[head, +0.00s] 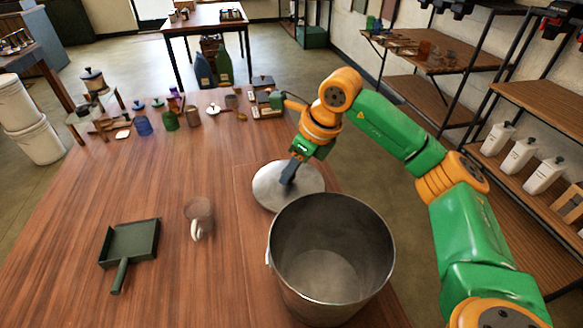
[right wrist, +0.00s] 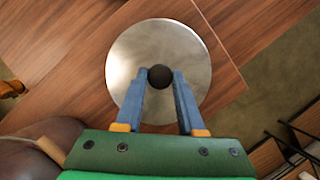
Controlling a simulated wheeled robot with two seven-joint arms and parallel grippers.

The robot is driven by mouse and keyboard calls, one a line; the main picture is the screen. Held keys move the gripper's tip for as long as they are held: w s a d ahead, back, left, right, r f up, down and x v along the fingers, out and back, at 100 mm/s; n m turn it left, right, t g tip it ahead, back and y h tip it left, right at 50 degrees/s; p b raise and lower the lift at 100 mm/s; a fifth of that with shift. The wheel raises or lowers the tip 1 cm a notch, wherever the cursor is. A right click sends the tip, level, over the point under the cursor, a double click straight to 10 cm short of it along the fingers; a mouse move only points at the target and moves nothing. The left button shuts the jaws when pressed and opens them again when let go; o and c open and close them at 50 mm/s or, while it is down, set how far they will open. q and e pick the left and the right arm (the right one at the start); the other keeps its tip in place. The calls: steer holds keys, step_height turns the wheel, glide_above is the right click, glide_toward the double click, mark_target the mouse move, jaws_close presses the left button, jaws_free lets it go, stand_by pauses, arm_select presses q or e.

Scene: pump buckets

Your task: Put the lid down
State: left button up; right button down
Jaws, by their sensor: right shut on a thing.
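The round metal lid (head: 265,190) is flat and level over the wooden table, just behind the bucket. I cannot tell whether it touches the table or hovers slightly above it. My right gripper (head: 287,182) points down at the lid's middle. In the right wrist view, my right gripper (right wrist: 160,80) is shut on the dark round knob (right wrist: 160,75) of the lid (right wrist: 190,50). The large metal bucket (head: 300,298) stands upright, open and empty, in front of the lid. My left gripper is not in view.
A glass mug (head: 199,212) and a dark green dustpan (head: 130,240) are on the table (head: 60,240) to the left. Several small jars and tools, including a blue jar (head: 143,125), stand along the far edge.

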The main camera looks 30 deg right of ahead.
steer(key=shift+f, duration=0.15)
steer(key=c, duration=0.5)
jaws_free()
steer(key=shift+r, duration=0.3)
steer(key=v, duration=1.1)
steer(key=shift+s+d+r, duration=0.15)
steer(key=shift+s+r, duration=0.05)
steer(key=shift+r, duration=0.15)
